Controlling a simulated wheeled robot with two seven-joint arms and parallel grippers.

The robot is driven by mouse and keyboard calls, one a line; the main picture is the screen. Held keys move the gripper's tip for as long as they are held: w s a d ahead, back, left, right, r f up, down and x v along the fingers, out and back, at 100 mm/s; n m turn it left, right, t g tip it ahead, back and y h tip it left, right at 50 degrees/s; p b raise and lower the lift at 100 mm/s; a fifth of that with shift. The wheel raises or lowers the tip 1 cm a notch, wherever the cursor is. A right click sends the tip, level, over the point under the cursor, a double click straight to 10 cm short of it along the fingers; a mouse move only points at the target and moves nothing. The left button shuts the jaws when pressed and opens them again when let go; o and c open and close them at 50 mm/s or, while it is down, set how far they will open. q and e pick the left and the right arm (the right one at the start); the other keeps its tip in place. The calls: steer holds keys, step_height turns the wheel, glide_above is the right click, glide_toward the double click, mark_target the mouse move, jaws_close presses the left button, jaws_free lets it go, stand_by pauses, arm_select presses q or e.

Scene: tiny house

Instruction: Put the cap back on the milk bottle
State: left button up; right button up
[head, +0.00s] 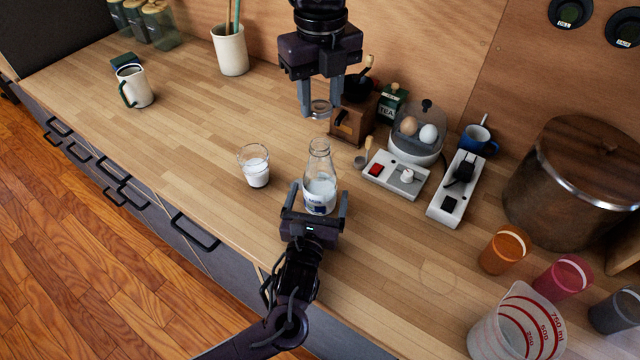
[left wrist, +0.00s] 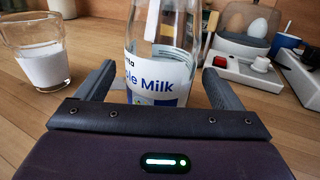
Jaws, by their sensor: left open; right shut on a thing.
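My right gripper (head: 320,108) is above and behind the bottle, pointing down. It is shut on the cap (head: 320,107), a small clear round piece held between its fingertips, above the counter and apart from the bottle.
A glass of milk (head: 255,166) stands just left of the bottle. A mug (head: 133,87) is far left. The counter's front edge is near; its left middle is clear.

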arm_select(q)
steer(key=shift+w+d, duration=0.15)
steer(key=shift+w, duration=0.75)
steer(key=c, duration=1.5)
steer(key=shift+o, duration=0.2)
arm_select(e)
steer(key=shift+f, duration=2.45)
arm_select(q)
steer(key=shift+s, duration=0.1)
arm_select(e)
steer(key=shift+f, duration=0.1)
steer(key=shift+f, duration=0.8)
steer(key=shift+f, duration=0.55)
